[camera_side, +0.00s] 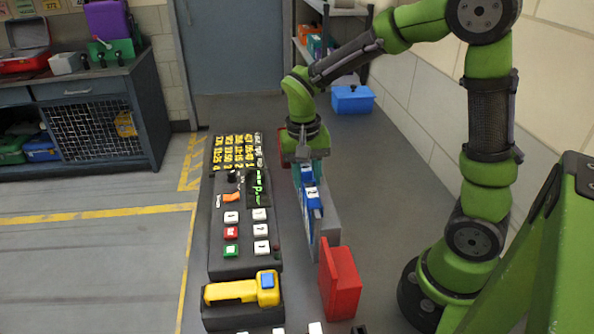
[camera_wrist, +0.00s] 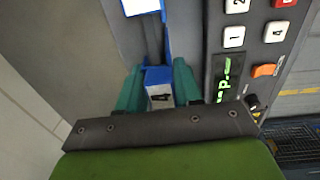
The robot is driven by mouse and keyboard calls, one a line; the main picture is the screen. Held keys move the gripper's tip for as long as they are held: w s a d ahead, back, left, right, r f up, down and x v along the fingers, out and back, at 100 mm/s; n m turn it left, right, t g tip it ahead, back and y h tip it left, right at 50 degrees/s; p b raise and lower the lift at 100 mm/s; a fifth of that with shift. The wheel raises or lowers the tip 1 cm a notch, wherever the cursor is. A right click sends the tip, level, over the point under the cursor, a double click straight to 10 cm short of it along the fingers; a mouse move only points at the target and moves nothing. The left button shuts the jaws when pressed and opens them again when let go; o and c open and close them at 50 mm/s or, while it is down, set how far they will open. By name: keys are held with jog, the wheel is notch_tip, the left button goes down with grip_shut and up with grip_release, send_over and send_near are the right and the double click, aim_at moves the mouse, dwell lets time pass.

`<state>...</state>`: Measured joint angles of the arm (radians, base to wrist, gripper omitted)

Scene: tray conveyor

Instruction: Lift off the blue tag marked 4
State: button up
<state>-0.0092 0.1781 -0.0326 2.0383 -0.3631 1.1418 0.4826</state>
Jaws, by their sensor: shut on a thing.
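The blue tag (camera_wrist: 160,76) with a white face sits between the teal fingers of my gripper (camera_wrist: 158,84) in the wrist view. A dark mark on the white face looks like a 4, seen sideways. In the side view, my gripper (camera_side: 307,166) points down at the far end of a row of blue tags and is shut on the farthest one (camera_side: 306,173). Another blue tag (camera_side: 313,196) with a white label stands just nearer, on the grey rail (camera_side: 329,224). I cannot tell whether the held tag still touches the rail.
A dark control panel (camera_side: 240,262) with buttons and a yellow display stands close left of the rail. A red block (camera_side: 341,280) stands at the rail's near end. A yellow handheld device (camera_side: 232,292) lies in front of the panel.

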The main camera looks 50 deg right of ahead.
jog(key=r, duration=1.2)
jog(key=shift+w+a, duration=0.3)
jog(key=s, duration=1.4)
jog(key=shift+a, duration=0.35)
jog(key=shift+f, duration=0.1)
notch_tip(320, 180, up, 6)
jog(key=shift+r, duration=0.25)
